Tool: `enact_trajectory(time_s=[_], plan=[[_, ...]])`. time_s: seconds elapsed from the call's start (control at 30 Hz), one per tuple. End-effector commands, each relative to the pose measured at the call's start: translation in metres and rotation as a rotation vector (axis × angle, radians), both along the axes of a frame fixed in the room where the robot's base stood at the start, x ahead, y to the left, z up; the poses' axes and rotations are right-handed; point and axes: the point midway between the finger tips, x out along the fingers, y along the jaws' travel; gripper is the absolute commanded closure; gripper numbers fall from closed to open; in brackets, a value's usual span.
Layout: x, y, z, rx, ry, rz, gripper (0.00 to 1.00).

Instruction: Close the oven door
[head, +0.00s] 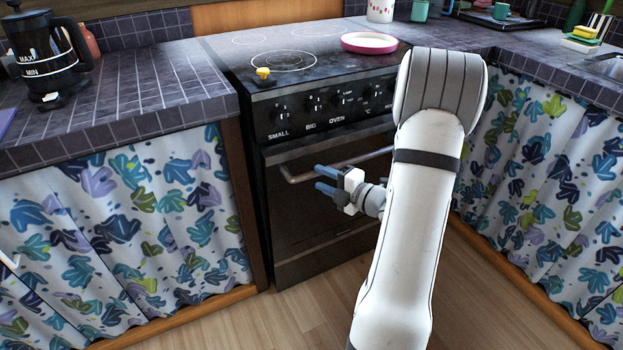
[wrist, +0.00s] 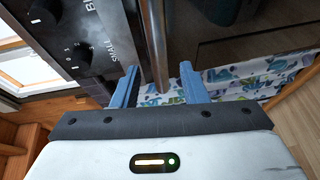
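The black oven (head: 330,110) stands between two counters, with its dark glass door (head: 310,215) upright below the knob panel. The door looks flush or nearly flush with the oven front; I cannot tell whether a small gap is there. The metal bar handle (head: 297,178) runs across the door's top. My gripper (head: 319,179) is in front of the handle's left part, its blue fingers apart and empty. In the wrist view, the handle (wrist: 155,45) shows between the open fingertips of my gripper (wrist: 158,82), nearer the left finger; contact cannot be told.
A pink-rimmed dish (head: 369,43) and a small yellow item (head: 263,73) sit on the hob. A black-lidded jug (head: 45,50) stands on the left tiled counter. Patterned curtains (head: 120,230) hang under the counters. The wooden floor (head: 290,320) before the oven is clear.

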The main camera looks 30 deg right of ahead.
Motion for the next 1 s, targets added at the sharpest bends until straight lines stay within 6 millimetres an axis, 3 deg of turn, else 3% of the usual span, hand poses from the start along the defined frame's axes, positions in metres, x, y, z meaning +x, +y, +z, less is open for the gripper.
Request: enact_trajectory(time_s=[0.23, 0.6, 1.0], plan=[[0.032, 0.016, -0.005, -0.002, -0.001, 0.004, 0.60], [0.039, 0.019, -0.004, -0.003, 0.000, 0.003, 0.60], [0.038, 0.019, -0.004, -0.003, 0.000, 0.004, 0.92]])
